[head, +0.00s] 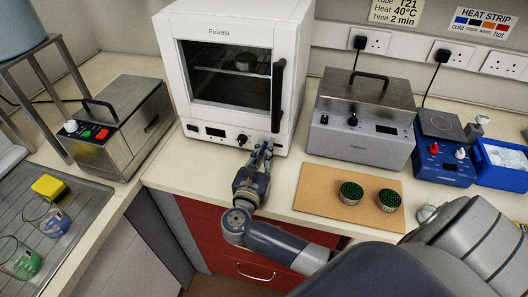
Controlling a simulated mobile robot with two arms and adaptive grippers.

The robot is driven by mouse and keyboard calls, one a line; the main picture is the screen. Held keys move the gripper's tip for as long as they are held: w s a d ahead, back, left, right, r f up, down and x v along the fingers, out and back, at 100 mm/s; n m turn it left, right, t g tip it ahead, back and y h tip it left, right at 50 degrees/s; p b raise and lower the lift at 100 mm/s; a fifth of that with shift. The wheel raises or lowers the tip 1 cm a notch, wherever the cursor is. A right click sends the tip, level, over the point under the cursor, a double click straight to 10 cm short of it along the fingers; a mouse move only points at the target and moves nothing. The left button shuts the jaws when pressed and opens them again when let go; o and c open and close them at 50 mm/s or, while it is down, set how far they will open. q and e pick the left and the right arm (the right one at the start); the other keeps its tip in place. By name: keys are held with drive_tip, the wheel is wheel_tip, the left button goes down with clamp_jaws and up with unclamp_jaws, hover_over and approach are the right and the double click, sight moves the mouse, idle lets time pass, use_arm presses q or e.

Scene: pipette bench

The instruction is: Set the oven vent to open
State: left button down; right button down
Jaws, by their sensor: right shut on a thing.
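The white oven (228,30) stands at the back middle of the bench, its glass door closed. Its lower front panel carries a small display and a black knob (242,140). My right gripper (267,147) is at the right end of that panel, just right of the knob and below the black door handle (278,95). It is shut on a small part there, which looks like the vent control. The fingers hide most of that part, so its setting cannot be read. My left gripper is not in view.
A steel box device (120,125) stands left of the oven, a lidded bath (360,120) right of it. A blue hotplate (443,160) stands farther right.

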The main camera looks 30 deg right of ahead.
sight(281, 146)
drive_tip(key=shift+s+d+f+b, duration=0.35)
drive_tip(key=shift+s+b, duration=0.1)
drive_tip(key=shift+s, duration=0.1)
drive_tip(key=shift+s+d+r+b, duration=0.1)
drive_tip(key=shift+s+d+b, duration=0.25)
drive_tip(key=shift+s+d, duration=0.35)
drive_tip(key=shift+s+d+r, duration=0.15)
drive_tip(key=shift+s+d, duration=0.05)
drive_tip(key=shift+d, duration=0.05)
